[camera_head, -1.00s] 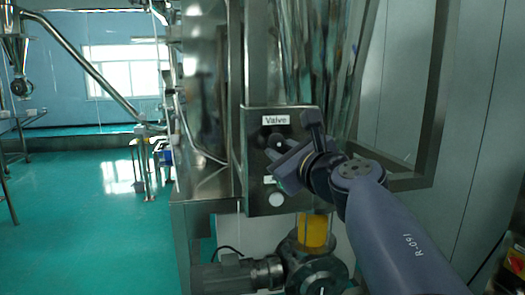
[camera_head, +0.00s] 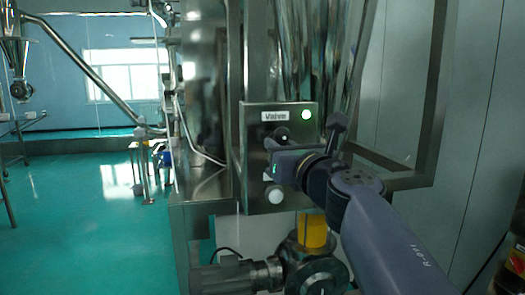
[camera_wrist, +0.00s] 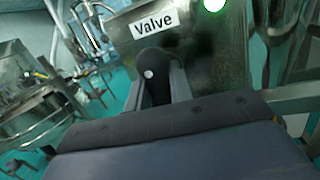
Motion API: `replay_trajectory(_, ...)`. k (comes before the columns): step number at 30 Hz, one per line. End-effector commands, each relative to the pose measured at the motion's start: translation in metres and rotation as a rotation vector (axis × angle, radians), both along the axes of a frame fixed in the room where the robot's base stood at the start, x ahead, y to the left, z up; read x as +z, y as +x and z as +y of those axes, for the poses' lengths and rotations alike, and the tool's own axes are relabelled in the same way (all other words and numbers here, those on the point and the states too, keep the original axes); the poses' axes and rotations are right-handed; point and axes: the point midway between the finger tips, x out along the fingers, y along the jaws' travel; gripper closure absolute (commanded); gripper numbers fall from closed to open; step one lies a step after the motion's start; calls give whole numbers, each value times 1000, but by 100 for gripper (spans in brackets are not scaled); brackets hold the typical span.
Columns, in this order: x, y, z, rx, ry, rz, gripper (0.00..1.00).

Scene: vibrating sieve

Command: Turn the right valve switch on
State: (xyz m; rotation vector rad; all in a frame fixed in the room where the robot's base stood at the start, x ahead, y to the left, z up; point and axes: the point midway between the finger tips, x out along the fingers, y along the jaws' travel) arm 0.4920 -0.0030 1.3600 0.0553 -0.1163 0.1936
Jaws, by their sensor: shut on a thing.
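The valve box (camera_head: 250,180) is a steel panel with a white "Valve" label (camera_head: 275,116), which also shows in the wrist view (camera_wrist: 153,23). A black switch knob (camera_wrist: 152,72) with a white dot sits just below the label. My gripper (camera_head: 270,158) is at the front of the panel. In the wrist view its two grey fingers (camera_wrist: 157,90) are shut on the knob, one on each side. A round light (camera_head: 306,114) at the panel's upper right glows, with a green rim in the wrist view (camera_wrist: 214,4). My gripper partly hides the knob in the head view.
A white round button (camera_head: 275,196) is low on the panel, below my gripper. A steel frame (camera_head: 430,110) stands to the right. A motor and pipe fitting with a yellow section (camera_head: 312,232) are below. Green floor (camera_head: 90,225) is open at the left.

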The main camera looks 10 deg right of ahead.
Motion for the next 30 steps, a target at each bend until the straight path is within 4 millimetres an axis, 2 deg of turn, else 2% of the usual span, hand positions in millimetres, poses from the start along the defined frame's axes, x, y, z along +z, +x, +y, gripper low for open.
replay_trajectory(6, -2, 0, 1, 1, 194, 1, 100)
replay_trajectory(15, -1, 0, 0, 1, 391, 1, 100)
replay_trajectory(30, 0, 0, 0, 1, 496, 1, 100)
